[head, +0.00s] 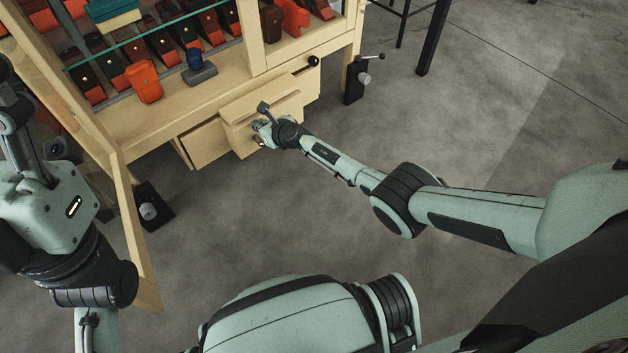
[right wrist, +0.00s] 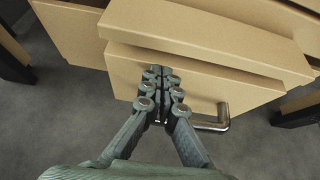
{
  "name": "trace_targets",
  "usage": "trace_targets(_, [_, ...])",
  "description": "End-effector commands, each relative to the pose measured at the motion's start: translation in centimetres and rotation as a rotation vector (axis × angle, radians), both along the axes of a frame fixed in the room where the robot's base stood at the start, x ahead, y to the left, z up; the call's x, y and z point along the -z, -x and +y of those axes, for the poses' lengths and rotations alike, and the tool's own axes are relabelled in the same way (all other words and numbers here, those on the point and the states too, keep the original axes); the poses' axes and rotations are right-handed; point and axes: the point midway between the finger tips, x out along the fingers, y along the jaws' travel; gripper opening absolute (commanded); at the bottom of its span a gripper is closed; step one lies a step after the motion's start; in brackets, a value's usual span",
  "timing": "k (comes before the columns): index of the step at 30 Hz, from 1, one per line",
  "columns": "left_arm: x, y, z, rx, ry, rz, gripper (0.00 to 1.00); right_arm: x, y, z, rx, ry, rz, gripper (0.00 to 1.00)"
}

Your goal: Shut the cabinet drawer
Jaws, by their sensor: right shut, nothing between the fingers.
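The light wooden cabinet (head: 130,125) stands at the upper left in the head view. Its drawer (head: 265,106) is pulled out from the lower part of the cabinet. In the right wrist view the drawer front (right wrist: 250,90) fills the middle, with a metal bar handle (right wrist: 215,122) on its face. My right gripper (head: 260,130) is shut and empty, its fingertips at the drawer front; it also shows in the right wrist view (right wrist: 160,76), left of the handle. Whether the fingertips touch the wood is unclear. My left arm is at the left; its gripper does not show.
An open wooden door (head: 137,235) hangs at the cabinet's left. An orange case (head: 144,80) and a grey stand with a blue top (head: 199,70) sit on the cabinet ledge. Black feet with levers (head: 357,82) stand beside the cabinet. The grey floor in front is clear.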

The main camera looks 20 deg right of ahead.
Motion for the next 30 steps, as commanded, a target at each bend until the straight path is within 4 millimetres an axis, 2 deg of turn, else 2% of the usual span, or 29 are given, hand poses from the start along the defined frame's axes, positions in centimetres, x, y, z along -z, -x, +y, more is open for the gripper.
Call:
trace_targets(8, [-0.1, 0.0, 0.0, 0.0, -0.001, 0.003, 0.58, -0.1, 0.2, -0.1, -0.001, 0.0, 0.0, 0.0])
trace_targets(16, [-0.1, -0.1, 0.0, 0.0, -0.001, 0.004, 0.58, -0.4, 1.2, -0.5, -0.002, 0.002, 0.002, 0.0])
trace_targets(30, [-0.1, -0.1, 0.0, 0.0, -0.002, 0.005, 0.58, -0.4, 10.0, -3.6, 0.001, 0.0, 0.004, 0.0])
